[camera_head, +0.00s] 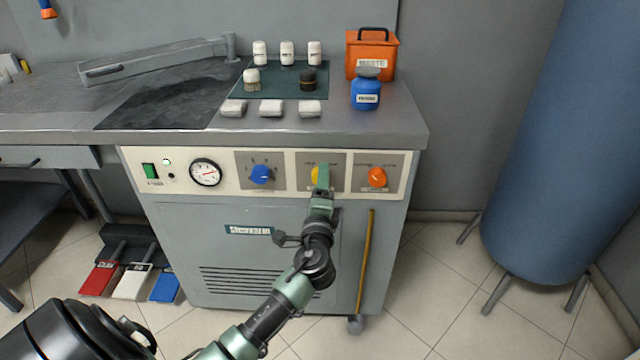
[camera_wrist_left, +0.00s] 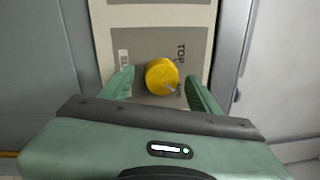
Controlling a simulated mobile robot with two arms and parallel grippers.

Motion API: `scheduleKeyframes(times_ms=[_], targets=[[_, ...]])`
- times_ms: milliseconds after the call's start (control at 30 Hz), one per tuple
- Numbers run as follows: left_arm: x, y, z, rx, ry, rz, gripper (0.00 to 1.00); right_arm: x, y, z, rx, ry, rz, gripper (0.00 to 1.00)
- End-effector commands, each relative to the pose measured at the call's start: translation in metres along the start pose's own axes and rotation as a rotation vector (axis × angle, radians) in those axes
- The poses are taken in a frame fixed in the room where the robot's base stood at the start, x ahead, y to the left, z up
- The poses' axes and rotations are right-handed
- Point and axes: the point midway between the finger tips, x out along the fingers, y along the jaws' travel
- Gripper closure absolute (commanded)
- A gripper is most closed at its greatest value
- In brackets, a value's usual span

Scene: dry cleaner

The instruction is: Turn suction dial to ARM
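My left gripper (camera_head: 321,178) is at the panel and partly covers the dial. In the wrist view its two green fingers (camera_wrist_left: 162,92) stand open on either side of the dial, with gaps between. My right gripper is out of view.
A blue dial (camera_head: 261,174) is left of the yellow one and an orange knob (camera_head: 376,177) is close on its right. A gauge (camera_head: 205,173) and a green switch (camera_head: 150,171) are farther left. The worktop (camera_head: 380,128) overhangs above the panel.

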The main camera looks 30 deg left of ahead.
Motion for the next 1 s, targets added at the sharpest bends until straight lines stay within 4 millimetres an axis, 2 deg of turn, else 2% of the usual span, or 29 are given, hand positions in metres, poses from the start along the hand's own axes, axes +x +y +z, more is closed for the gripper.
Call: scheduleKeyframes(times_ms=[267, 367, 700, 833, 1000], targets=[[-0.003, -0.001, 0.000, -0.002, -0.001, -0.001, 0.38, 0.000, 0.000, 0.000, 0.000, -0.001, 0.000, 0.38], [-0.013, 0.001, 0.000, -0.003, 0.000, 0.001, 0.38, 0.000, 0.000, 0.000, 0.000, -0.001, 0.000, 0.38], [-0.068, 0.001, -0.001, -0.003, 0.001, 0.001, 0.38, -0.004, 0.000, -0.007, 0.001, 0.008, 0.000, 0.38], [-0.077, 0.000, 0.000, -0.001, 0.000, 0.000, 0.38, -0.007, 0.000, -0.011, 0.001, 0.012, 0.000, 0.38], [-0.078, 0.000, 0.000, -0.001, -0.001, -0.001, 0.38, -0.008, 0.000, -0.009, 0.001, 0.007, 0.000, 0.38]])
